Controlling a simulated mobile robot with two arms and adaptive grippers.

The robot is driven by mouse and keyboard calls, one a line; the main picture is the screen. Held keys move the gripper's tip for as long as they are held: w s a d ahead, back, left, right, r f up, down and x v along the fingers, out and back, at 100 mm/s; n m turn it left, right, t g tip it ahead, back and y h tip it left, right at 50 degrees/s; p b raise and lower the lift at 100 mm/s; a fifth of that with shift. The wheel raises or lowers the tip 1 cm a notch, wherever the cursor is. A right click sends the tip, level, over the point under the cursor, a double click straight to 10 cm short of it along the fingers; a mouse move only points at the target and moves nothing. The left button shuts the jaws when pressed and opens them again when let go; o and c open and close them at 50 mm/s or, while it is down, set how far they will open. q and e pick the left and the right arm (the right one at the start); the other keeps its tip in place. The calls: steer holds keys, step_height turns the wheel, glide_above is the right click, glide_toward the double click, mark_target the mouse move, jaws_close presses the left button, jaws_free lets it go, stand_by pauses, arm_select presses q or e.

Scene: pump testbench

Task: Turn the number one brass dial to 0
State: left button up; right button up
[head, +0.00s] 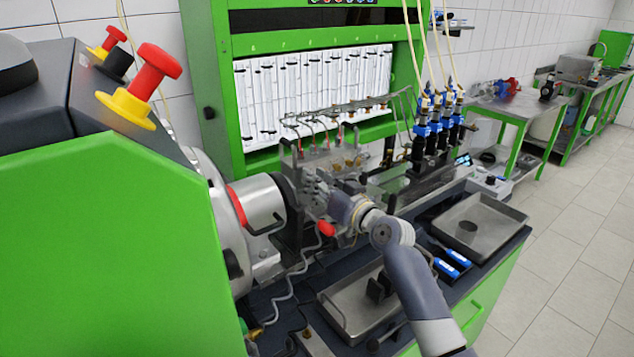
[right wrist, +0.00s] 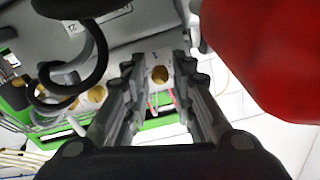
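My right gripper (head: 318,193) reaches to the front of the metal pump block (head: 291,158), which carries small brass dials (head: 337,167). In the right wrist view the gripper (right wrist: 159,66) is open, with a finger on each side of one round brass dial (right wrist: 160,75). Pale surface shows between the dial and the fingers, so they look apart from it. More brass dials (right wrist: 91,97) show to the left there. I cannot read which dial is number one, nor any dial setting. My left gripper is not in view.
A red knob (right wrist: 265,55) is close beside the gripper; it also shows in the head view (head: 327,229). Metal trays (head: 478,227) and blue-black injectors (head: 432,125) are on the bench.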

steer(key=v, duration=1.2)
